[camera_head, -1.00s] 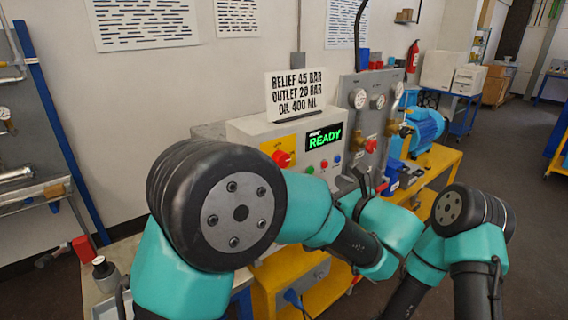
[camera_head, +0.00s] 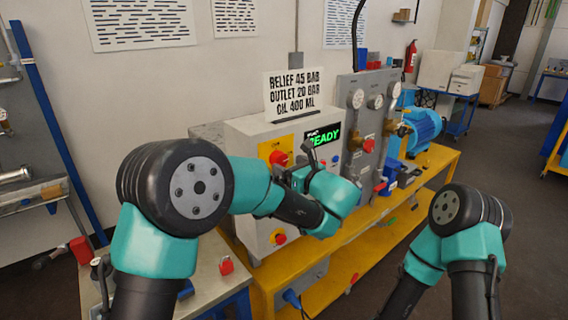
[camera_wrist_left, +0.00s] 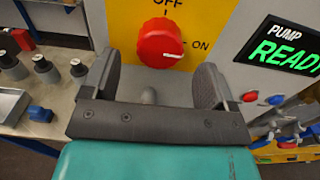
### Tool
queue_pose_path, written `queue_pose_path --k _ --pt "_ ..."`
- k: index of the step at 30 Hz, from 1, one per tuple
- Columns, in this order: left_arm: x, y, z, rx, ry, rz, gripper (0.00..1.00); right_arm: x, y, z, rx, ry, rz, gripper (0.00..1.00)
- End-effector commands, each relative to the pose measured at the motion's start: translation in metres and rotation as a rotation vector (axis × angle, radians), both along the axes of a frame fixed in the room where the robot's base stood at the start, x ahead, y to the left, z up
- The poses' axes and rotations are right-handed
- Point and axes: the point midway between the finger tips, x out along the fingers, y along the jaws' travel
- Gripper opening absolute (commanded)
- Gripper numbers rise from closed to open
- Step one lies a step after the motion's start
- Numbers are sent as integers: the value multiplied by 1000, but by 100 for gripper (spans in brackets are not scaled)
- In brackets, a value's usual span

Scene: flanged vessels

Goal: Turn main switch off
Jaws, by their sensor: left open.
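The main switch is a round red knob (camera_wrist_left: 160,43) on a yellow plate (camera_wrist_left: 205,18) marked OFF above and ON at the right. Its white mark points right, toward ON. The knob also shows in the head view (camera_head: 279,158) on the grey control box (camera_head: 247,160). My left gripper (camera_wrist_left: 157,72) is open, with its fingers to either side and short of the knob, apparently not touching it. In the head view the left gripper (camera_head: 296,168) is close to the box front, partly hidden by its wrist. My right gripper is out of view.
A display (camera_head: 322,137) reading READY and small coloured buttons sit right of the switch. A second red knob (camera_head: 278,238) is lower on the box. Gauges and valves fill the grey panel (camera_head: 358,85) at right.

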Motion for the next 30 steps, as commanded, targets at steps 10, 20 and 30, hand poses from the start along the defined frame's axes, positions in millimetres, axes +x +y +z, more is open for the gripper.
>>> queue_pose_path --k 10,20,30 --pt "23 18 0 0 0 0 80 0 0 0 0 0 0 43" --pt "23 18 0 0 0 0 71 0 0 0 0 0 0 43" --pt "23 18 0 0 0 0 39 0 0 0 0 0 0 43"
